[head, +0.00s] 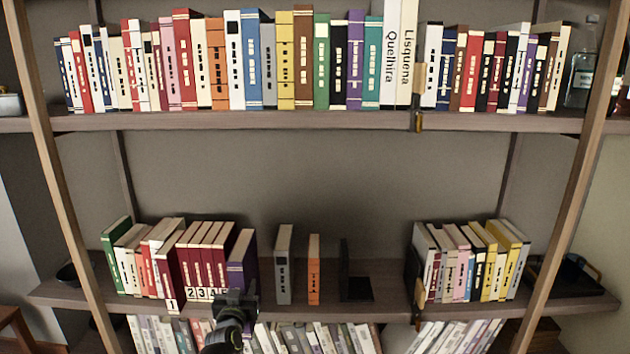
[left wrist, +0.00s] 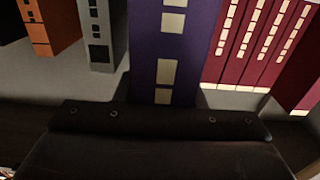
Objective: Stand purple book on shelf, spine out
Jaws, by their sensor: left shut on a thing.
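The purple book (head: 241,262) is upright on the middle shelf (head: 372,270), spine facing me, at the right end of the maroon numbered books (head: 206,262). It fills the centre of the left wrist view (left wrist: 170,45), with the maroon books (left wrist: 250,45) to its right there. My left gripper (head: 238,296) is at the lower part of its spine and shut on it; the dark gripper (left wrist: 160,118) crosses the bottom of the left wrist view. The fingertips and the book's bottom edge are partly hidden, so I cannot tell if it rests fully on the shelf. My right gripper is not in view.
A grey book (head: 284,264) and an orange book (head: 314,268) stand to the right, with a gap before the purple book. A black bookend (head: 352,284) stands further right. Another book row (head: 470,262) is at the right. A full shelf (head: 300,122) runs above.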

